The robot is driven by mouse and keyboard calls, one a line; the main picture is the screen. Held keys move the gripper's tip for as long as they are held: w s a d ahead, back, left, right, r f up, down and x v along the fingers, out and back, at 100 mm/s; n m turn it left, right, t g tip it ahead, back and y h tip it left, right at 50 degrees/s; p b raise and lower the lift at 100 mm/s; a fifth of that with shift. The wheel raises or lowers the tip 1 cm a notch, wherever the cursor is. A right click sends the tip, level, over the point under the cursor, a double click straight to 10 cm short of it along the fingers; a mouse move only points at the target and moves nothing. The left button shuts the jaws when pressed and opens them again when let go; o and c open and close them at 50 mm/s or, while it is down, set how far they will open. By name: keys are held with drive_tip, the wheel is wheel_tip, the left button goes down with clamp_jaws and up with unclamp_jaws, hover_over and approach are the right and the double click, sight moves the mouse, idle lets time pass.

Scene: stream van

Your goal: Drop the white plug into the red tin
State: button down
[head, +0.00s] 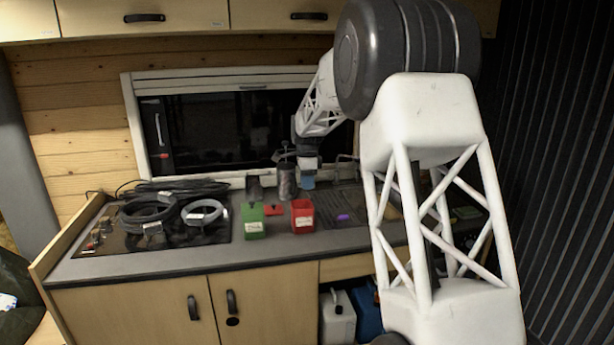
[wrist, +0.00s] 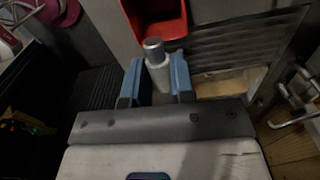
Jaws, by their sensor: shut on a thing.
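The white plug (wrist: 157,66), a pale cylinder with a grey rounded end, is held between the blue fingers of my gripper (wrist: 156,82) in the wrist view. The red tin (wrist: 170,32) lies just beyond the plug's grey end there; the plug overlaps its edge in the picture. In the head view the red tin (head: 302,218) stands open-topped on the counter with a white label on its front. My gripper (head: 308,184) is above and behind it there, apart from it. The plug cannot be made out in the head view.
A green tin (head: 251,220) stands left of the red one, with a small red item (head: 274,210) between them. A dark cylinder (head: 287,182) stands behind, close to my gripper. Cable coils (head: 148,215) lie at the left. A purple item (head: 343,217) lies to the right.

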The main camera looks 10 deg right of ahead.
drive_tip(key=shift+f, duration=0.55)
drive_tip(key=c, duration=0.9)
unclamp_jaws()
drive_tip(key=shift+r, duration=3.9)
